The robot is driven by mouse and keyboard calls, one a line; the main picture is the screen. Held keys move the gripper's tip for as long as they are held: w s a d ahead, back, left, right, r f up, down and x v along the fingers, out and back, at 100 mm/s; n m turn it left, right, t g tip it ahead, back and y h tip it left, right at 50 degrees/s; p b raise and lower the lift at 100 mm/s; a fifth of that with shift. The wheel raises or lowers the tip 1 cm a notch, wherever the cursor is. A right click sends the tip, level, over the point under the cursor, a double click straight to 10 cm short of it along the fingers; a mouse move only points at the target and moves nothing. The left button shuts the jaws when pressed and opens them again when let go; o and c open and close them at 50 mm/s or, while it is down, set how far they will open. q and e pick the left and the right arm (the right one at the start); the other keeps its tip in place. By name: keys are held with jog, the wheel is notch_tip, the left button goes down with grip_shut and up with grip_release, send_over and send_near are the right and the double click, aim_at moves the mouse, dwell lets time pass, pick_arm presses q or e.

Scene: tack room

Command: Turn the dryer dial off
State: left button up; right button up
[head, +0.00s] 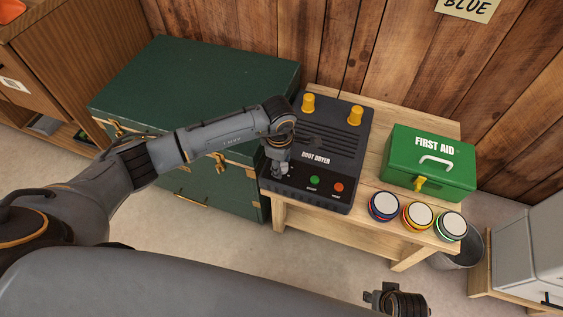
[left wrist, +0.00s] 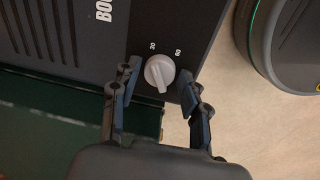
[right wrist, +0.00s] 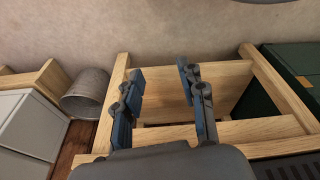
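The black boot dryer (head: 345,135) sits on a wooden bench, with a green and a red button on its front panel. Its pale grey dial (left wrist: 159,72) shows in the left wrist view beside the marks 30 and 60; its ridge stands nearly upright in that picture, and no off mark is visible. My left gripper (head: 279,168) is over the panel's left front corner and mostly hides the dial in the head view. In the left wrist view its fingers (left wrist: 161,78) are open, one on each side of the dial, with gaps. My right gripper (right wrist: 160,78) is open and empty.
A green first aid box (head: 428,163) stands right of the dryer, with several round tins, one blue-rimmed (head: 384,206), in front. A dark green chest (head: 200,85) is at the left. A metal bucket (head: 460,248) stands beside the bench (head: 350,226).

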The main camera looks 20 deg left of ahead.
pick_arm(q)
jog(key=c, duration=0.7)
